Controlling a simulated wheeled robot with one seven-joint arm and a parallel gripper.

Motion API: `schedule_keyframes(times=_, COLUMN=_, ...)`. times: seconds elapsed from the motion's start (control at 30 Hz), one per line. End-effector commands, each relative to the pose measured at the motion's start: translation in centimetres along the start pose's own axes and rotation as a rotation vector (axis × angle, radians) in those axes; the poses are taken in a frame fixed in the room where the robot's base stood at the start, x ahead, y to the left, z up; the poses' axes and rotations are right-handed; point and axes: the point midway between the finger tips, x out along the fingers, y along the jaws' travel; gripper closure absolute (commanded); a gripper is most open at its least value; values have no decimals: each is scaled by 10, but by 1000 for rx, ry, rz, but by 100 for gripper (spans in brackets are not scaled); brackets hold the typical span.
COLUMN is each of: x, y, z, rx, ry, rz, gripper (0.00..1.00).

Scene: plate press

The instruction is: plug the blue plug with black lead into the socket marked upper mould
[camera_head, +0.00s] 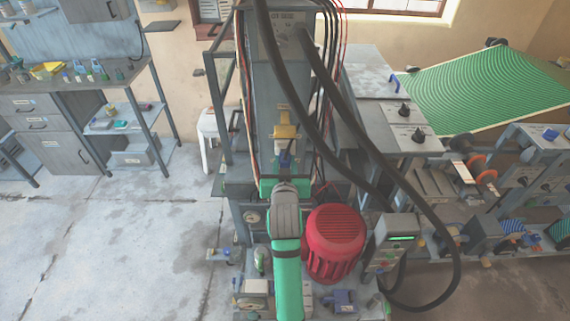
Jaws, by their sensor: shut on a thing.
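My arm reaches up from the bottom middle, green with a grey wrist, in front of the tall grey press column. My gripper (285,168) is at its far end, small and largely hidden by the wrist. It is shut on a small blue piece, which I take to be the blue plug (284,158). The plug is in front of the column, just below a yellow-brass part (286,131). I cannot make out the black lead. No socket label is readable, so I cannot pick out the upper mould socket or tell whether the plug touches one.
Thick black hoses (325,120) hang just right of my gripper and loop low at the right. A red motor (335,243) stands right of my wrist. A control box (389,245) is beyond it. A workbench (70,88) is at the left, with clear floor before it.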

Motion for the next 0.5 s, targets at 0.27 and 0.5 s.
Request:
schedule_keyframes(times=0.27, x=6, y=0, z=-1, rx=0, ry=2, rz=0, gripper=95)
schedule_keyframes(times=0.5, x=11, y=0, z=0, rx=0, ry=1, rz=0, gripper=95)
